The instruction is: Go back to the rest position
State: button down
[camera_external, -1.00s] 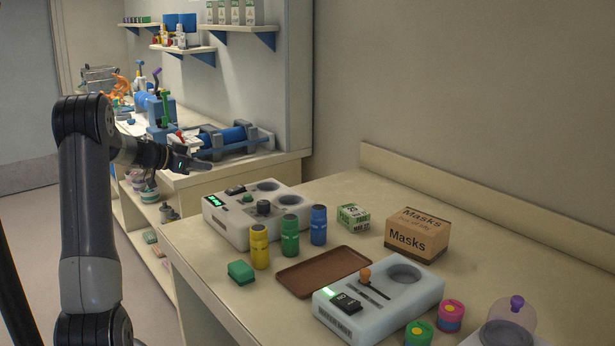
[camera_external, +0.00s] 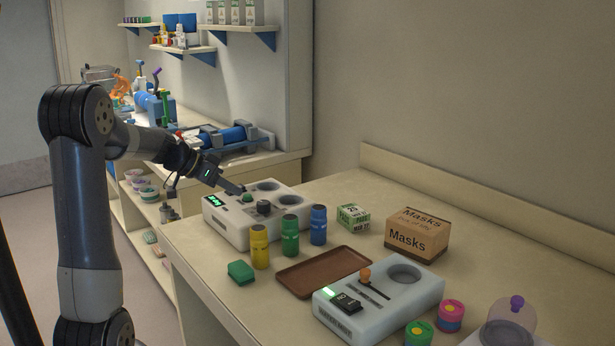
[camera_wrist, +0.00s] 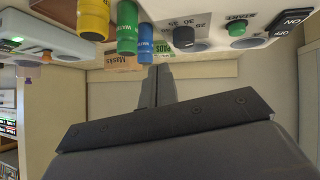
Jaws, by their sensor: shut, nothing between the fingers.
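My gripper (camera_external: 238,189) is shut and empty. That view is upside down and shows the device's green START button (camera_wrist: 237,27) and ON/OFF switch (camera_wrist: 291,20) at the upper right.
Yellow (camera_external: 259,248), green (camera_external: 290,236) and blue (camera_external: 318,225) bottles stand before the device. A brown tray (camera_external: 322,272), a second white device (camera_external: 395,306), a masks box (camera_external: 417,235) and a pads box (camera_external: 353,216) share the table. The table's back right is clear.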

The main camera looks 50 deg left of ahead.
jog(key=s+d+f+g, duration=0.2)
jog(key=s+d+g, duration=0.1)
jog(key=d, duration=0.7)
jog(key=s+d+f+g, duration=0.2)
jog(key=s+d, duration=0.3)
jog(key=d, duration=0.4)
jog(key=shift+d+g+p, duration=0.4)
jog(key=shift+p, duration=0.05)
dwell(0.8)
